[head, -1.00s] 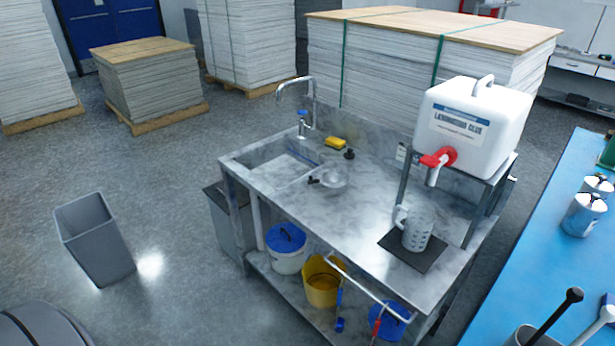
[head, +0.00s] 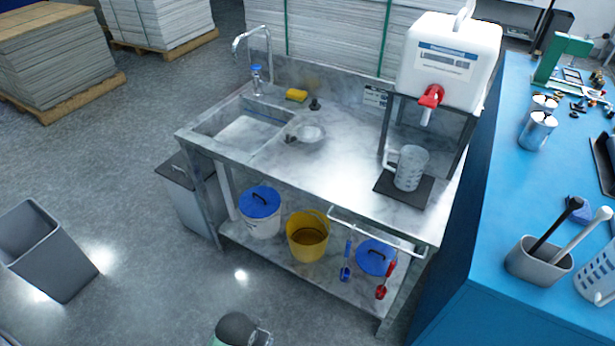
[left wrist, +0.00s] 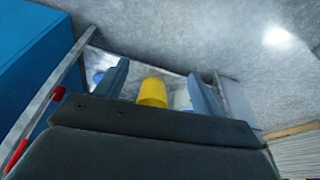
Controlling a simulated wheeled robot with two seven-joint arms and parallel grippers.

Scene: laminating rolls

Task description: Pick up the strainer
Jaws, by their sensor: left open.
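The strainer (head: 310,133) looks like a small pale round bowl with a dark handle end. It lies on the steel sink table (head: 345,185), just right of the basin. In the left wrist view, the two fingers of my left gripper (left wrist: 159,80) stand apart with nothing held between them. The yellow bucket (left wrist: 153,92) shows beyond the gap between the fingers. The strainer cannot be made out in that view. My right gripper is in neither view.
A faucet (head: 257,65), yellow sponge (head: 297,95) and dark plug (head: 314,104) are near the strainer. A glue canister (head: 450,55) and measuring jug (head: 410,167) stand right. Buckets sit on the lower shelf. A blue bench (head: 480,230) borders the right; a grey bin (head: 50,250) stands left.

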